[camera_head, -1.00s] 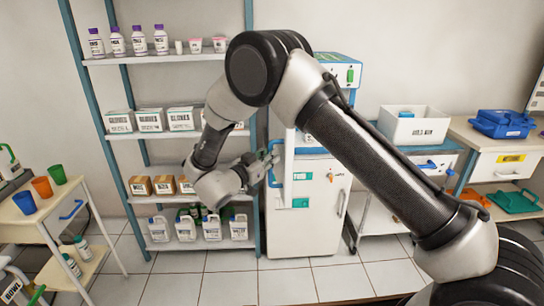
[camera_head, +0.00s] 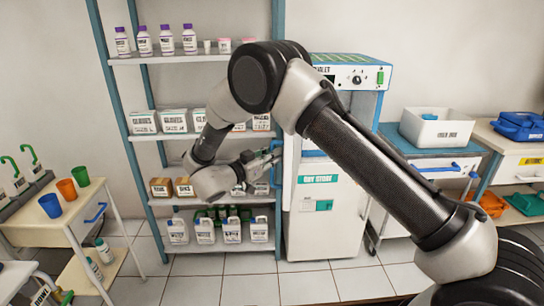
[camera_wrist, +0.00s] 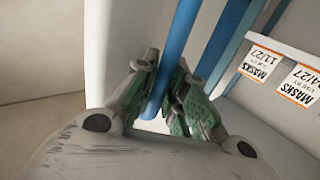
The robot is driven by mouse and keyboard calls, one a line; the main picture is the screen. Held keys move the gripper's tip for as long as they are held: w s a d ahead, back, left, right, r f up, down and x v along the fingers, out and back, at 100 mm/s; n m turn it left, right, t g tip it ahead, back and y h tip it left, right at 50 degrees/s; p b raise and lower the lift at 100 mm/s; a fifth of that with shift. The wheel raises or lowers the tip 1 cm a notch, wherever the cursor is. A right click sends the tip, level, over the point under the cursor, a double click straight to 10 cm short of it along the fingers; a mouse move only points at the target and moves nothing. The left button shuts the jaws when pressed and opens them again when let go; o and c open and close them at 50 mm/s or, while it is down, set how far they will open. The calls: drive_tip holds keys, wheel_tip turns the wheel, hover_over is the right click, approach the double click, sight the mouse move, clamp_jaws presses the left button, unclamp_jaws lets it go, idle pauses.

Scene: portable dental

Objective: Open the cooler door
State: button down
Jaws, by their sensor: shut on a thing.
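My gripper (camera_head: 277,156) is at this door's left side, shut on the blue vertical handle (camera_head: 274,172). In the wrist view the handle (camera_wrist: 178,50) runs between the green-padded fingers (camera_wrist: 168,105), with a white surface to its left.
A rack (camera_head: 185,137) with bottles, boxes and jugs stands close left of the cooler; its mask boxes show in the wrist view (camera_wrist: 262,62). A cart (camera_head: 75,205) with cups is at far left. A white bin (camera_head: 436,128) sits right. Floor in front is clear.

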drive_tip(key=c, duration=1.5)
unclamp_jaws()
drive_tip(key=shift+o, duration=0.2)
drive_tip(key=shift+s+a, duration=0.1)
drive_tip(key=v, duration=1.1)
drive_tip(key=shift+s+a, duration=0.25)
drive_tip(key=shift+a, duration=0.05)
